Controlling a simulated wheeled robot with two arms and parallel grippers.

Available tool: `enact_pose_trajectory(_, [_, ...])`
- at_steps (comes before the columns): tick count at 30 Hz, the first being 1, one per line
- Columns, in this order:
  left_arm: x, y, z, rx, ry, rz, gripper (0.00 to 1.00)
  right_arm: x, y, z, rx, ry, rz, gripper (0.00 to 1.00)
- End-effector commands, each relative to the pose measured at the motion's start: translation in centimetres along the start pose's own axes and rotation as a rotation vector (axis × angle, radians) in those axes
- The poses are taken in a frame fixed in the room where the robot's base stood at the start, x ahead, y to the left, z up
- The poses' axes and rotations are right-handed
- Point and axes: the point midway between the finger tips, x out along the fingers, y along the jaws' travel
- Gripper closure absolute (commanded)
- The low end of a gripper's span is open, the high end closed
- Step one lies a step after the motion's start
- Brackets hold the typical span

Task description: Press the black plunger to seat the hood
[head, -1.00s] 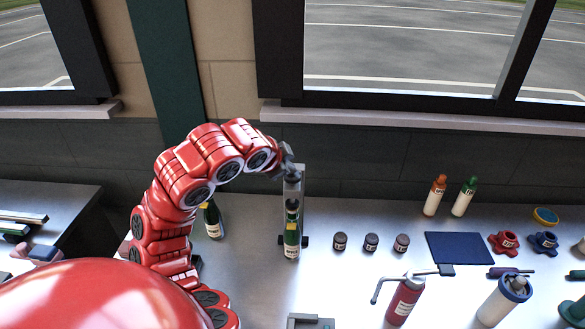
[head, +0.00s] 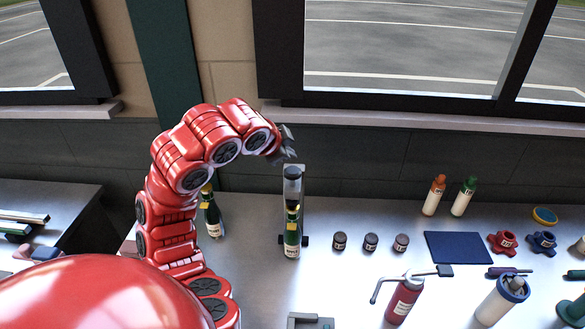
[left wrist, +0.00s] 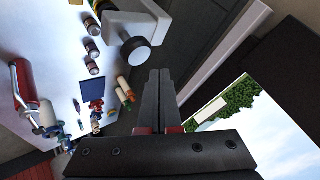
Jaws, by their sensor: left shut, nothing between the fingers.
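The black plunger (head: 292,172) sits at the top of a grey upright press stand (head: 304,190) at the back of the bench. It shows in the left wrist view as a round black knob (left wrist: 130,56). A dark green bottle (head: 292,243) with a pale label stands upright in the stand, below the plunger. The hood on its neck is too small to judge. My left gripper (head: 289,141) is shut and empty, above the plunger and apart from it. Its closed fingers (left wrist: 159,80) show in the left wrist view. My right gripper is out of view.
Another bottle (head: 213,220) stands left of the press, close to my left arm. Several dark jars (head: 371,242) stand to its right, then a blue mat (head: 458,247). A red canister (head: 404,300) stands in front. The wall and window sill (head: 420,118) are behind.

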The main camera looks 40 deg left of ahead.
Motion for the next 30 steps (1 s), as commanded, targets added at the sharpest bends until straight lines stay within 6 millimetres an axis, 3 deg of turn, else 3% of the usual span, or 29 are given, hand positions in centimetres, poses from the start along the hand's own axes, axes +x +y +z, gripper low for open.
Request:
enact_pose_trajectory(9, [-2.3, -1.7, -1.7, 0.0, -0.001, 0.001, 1.0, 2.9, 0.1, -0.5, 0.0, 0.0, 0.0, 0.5])
enact_pose_trajectory(30, [-2.2, -1.6, -1.6, 0.0, -0.001, 0.0, 1.0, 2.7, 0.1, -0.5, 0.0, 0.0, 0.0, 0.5])
